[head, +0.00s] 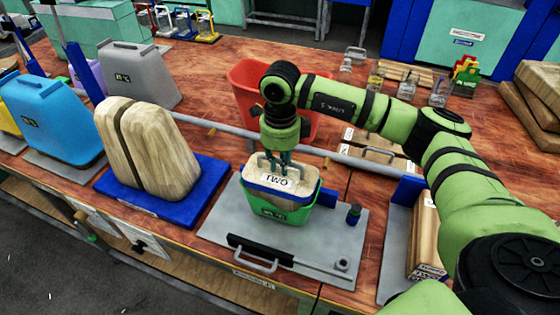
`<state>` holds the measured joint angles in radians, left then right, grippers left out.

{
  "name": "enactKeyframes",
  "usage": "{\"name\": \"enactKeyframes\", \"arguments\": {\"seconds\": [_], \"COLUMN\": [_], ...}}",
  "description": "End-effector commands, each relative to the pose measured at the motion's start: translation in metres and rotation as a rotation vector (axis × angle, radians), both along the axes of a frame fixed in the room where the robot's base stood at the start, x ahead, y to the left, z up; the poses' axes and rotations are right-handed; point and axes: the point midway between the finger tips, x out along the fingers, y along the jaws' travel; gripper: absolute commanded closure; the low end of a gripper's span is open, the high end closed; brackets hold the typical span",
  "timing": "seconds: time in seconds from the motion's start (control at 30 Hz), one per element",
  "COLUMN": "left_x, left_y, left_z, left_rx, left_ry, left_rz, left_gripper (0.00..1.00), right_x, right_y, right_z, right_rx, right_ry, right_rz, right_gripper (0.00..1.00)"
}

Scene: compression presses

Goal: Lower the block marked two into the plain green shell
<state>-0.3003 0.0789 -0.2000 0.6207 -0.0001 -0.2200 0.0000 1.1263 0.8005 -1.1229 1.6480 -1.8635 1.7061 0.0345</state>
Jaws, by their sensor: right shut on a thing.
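The green shell (272,207) stands open-topped on a grey metal plate in the head view, with a small dark label on its front. The block marked TWO (300,182), pale on top with a blue edge, is at the shell's mouth, with its lower part hidden inside the green walls. My right gripper (277,162) points down from above and is shut on the top of this block. The fingertips are small and partly blend with the block. How deep the block sits cannot be told. My left gripper is not in view.
A grey plate (345,240) with a handled bar (262,252) and a small dark knob lies around the shell. A split wooden form (150,150) on a blue base stands left. A red bin (245,80) is behind. Another wooden block (424,235) stands right, partly behind my arm.

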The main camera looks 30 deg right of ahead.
Motion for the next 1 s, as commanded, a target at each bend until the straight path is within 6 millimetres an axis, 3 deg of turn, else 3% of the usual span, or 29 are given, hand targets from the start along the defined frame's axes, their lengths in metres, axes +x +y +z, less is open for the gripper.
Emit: {"name": "enactKeyframes", "arguments": {"seconds": [0.13,0.17,0.2,0.23,0.53,0.67,1.0], "left_x": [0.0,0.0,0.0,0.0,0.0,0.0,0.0], "left_y": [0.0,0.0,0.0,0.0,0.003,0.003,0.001], "left_z": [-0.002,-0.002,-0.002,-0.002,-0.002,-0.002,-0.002], "left_rx": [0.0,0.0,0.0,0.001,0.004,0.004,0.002], "left_ry": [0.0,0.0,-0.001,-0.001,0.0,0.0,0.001], "left_rz": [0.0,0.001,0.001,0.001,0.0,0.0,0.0], "left_gripper": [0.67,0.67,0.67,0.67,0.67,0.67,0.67], "right_x": [0.001,0.001,0.001,0.001,-0.001,0.001,0.001], "right_y": [0.0,0.0,0.0,0.0,0.0,0.0,0.0], "right_z": [-0.001,-0.001,0.0,0.0,-0.003,0.006,0.074], "right_rx": [0.002,0.002,0.002,0.001,-0.001,0.001,0.002], "right_ry": [-0.004,-0.004,-0.004,-0.003,0.002,-0.002,-0.006], "right_rz": [0.0,0.0,0.0,0.0,0.0,0.0,0.0], "right_gripper": [1.0,0.74,0.58,0.55,0.55,0.55,0.55]}}
